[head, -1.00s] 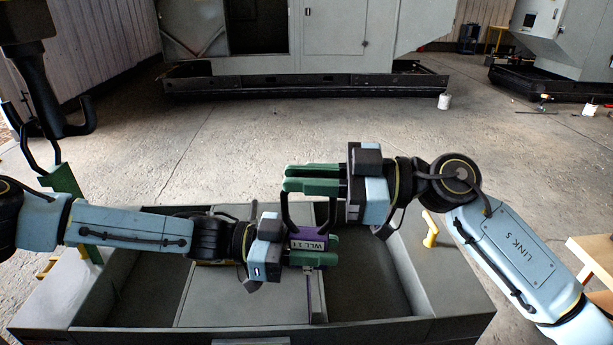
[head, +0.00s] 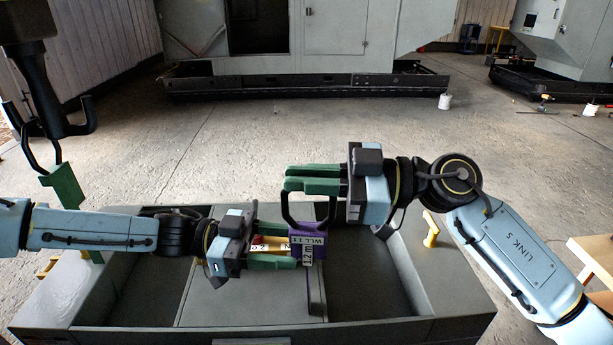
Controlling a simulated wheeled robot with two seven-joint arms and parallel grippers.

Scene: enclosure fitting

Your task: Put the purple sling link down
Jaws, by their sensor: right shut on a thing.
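The purple sling link (head: 324,236) hangs upright above the crate, with white labels reading "WLL 1t" and "1.2 m" and a dark loop at its top. My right gripper (head: 290,179) is shut on that loop. A purple strap runs down from the link into the crate. My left gripper (head: 290,247) is open, its green fingers just left of the link's body. I cannot tell whether the fingertips still touch it. A yellow and red piece with white labels (head: 266,243) shows between those fingers; its far end is hidden.
The grey compartmented crate (head: 250,340) lies below both grippers. A yellow handle (head: 431,231) stands on its right rim. A dark hook with a green piece (head: 64,188) is at the left.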

